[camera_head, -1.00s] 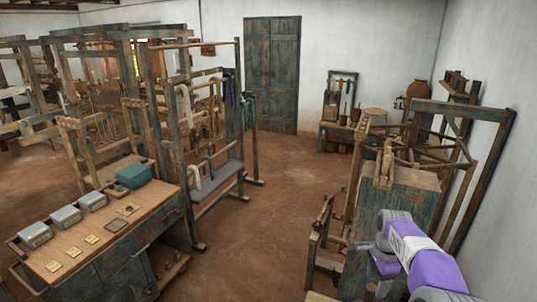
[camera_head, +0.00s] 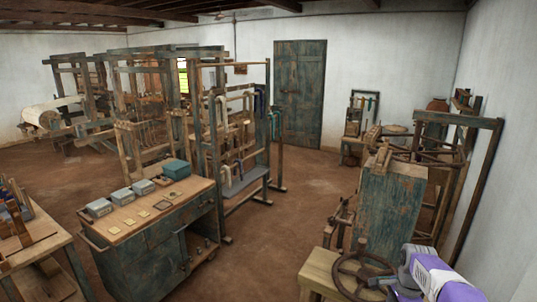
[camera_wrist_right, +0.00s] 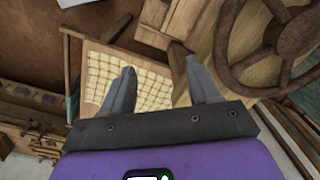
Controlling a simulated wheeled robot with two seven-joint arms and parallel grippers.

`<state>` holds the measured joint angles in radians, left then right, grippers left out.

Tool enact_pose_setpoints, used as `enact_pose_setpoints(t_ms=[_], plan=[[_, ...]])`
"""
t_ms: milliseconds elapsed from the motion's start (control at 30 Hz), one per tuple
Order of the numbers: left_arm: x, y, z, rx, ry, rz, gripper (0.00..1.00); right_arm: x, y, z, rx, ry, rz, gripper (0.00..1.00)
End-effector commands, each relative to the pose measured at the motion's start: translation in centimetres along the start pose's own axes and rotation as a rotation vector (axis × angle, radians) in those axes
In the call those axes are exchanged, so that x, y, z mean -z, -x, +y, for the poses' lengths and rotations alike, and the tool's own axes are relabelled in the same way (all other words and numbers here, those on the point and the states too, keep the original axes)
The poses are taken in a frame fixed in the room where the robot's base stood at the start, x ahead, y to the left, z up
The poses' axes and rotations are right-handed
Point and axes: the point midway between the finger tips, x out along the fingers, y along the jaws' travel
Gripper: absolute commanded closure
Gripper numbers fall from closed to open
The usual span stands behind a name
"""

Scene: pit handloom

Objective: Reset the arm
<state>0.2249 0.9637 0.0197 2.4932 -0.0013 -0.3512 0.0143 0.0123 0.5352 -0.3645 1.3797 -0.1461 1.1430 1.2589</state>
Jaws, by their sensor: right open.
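My right arm (camera_head: 432,275) reaches in at the lower right of the head view, purple and grey. Its fingertips are not clear there. In the right wrist view my right gripper (camera_wrist_right: 158,88) has its two grey fingers apart, with nothing between them. Beyond the fingers lies a wooden frame with a pale grid panel (camera_wrist_right: 128,85). A spoked wooden wheel (camera_wrist_right: 272,45) is to the right of the fingers and apart from them. It also shows in the head view (camera_head: 363,272), left of my arm. My left gripper is out of view.
A wooden workbench (camera_head: 130,228) with grey boxes and a teal box (camera_head: 177,169) stands left of centre. A tall blue-green cabinet (camera_head: 390,207) stands just behind the wheel. Wooden loom frames fill the left back. Bare floor (camera_head: 275,235) runs between bench and cabinet.

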Motion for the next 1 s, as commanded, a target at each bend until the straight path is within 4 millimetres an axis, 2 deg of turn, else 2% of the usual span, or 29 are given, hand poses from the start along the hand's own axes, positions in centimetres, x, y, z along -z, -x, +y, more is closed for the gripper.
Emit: enact_pose_setpoints(t_ms=[33,267,367,467,500,600,700,833,900,1000], plan=[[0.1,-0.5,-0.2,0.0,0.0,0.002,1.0,-0.7,-2.1,0.0,-0.004,0.04,-0.01,0.39],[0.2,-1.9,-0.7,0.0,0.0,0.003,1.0,-3.9,-10.2,0.5,0.009,0.241,-0.052,0.39],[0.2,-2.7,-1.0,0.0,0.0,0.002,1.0,-6.1,-14.9,1.4,0.02,0.356,-0.081,0.39],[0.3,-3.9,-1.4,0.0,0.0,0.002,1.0,-9.2,-20.7,3.3,0.038,0.503,-0.12,0.39],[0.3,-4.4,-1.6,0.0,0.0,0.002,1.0,-10.7,-23.3,4.4,0.048,0.571,-0.138,0.39],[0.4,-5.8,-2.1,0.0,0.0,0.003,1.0,-14.6,-29.1,7.9,0.083,0.74,-0.183,0.39],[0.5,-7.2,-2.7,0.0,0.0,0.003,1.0,-18.5,-33.8,12.3,0.128,0.908,-0.222,0.39],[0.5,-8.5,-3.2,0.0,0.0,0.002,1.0,-22.6,-37.3,17.6,0.187,1.088,-0.254,0.39],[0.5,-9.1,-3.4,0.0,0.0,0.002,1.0,-24.1,-38.1,19.9,0.214,1.16,-0.262,0.39],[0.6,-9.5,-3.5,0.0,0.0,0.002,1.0,-25.5,-38.6,22.0,0.242,1.233,-0.267,0.39]])
